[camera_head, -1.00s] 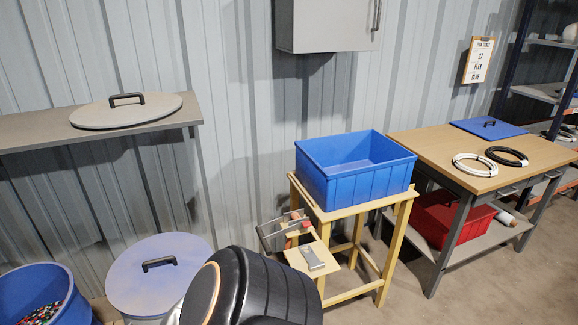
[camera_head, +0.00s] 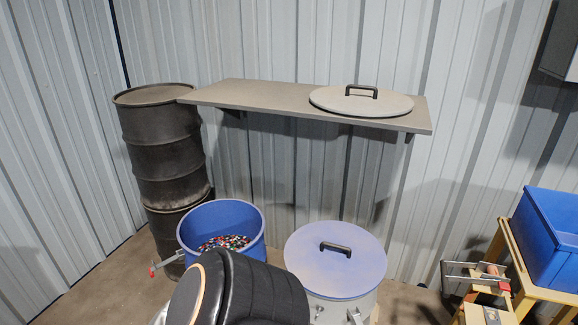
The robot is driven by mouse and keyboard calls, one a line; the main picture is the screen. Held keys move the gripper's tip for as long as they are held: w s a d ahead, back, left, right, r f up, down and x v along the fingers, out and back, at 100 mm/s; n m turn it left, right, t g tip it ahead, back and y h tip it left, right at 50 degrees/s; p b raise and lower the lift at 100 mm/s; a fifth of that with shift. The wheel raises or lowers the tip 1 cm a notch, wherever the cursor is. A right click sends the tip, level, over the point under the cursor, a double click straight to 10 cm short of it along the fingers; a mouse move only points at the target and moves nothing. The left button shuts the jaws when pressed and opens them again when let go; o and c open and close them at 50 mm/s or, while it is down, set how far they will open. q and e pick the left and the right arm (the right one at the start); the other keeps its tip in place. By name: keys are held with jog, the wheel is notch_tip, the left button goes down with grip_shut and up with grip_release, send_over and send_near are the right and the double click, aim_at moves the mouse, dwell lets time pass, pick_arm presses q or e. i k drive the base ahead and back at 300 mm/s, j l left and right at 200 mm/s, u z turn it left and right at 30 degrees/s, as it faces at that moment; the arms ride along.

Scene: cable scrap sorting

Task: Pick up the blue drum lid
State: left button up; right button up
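A round blue lid (camera_head: 336,260) with a black handle (camera_head: 336,246) lies flat on top of a grey drum (camera_head: 352,306) at the lower middle. A blue open drum (camera_head: 184,237) stands to its left, with small multicoloured pieces (camera_head: 224,243) inside. A grey round lid (camera_head: 345,106) with a black handle lies on the wall shelf above. A dark part of my own body covers the bottom middle and hides part of both drums.
The grey shelf (camera_head: 262,96) juts from the corrugated wall above the drums. Stacked dark barrels (camera_head: 165,150) stand at the left. A blue bin (camera_head: 548,240) stands on a wooden stand (camera_head: 545,293) at the right. Some bare floor (camera_head: 410,300) shows between the grey drum and the stand.

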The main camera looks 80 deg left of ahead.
aim_at(334, 259)
jog(key=u, duration=2.15)
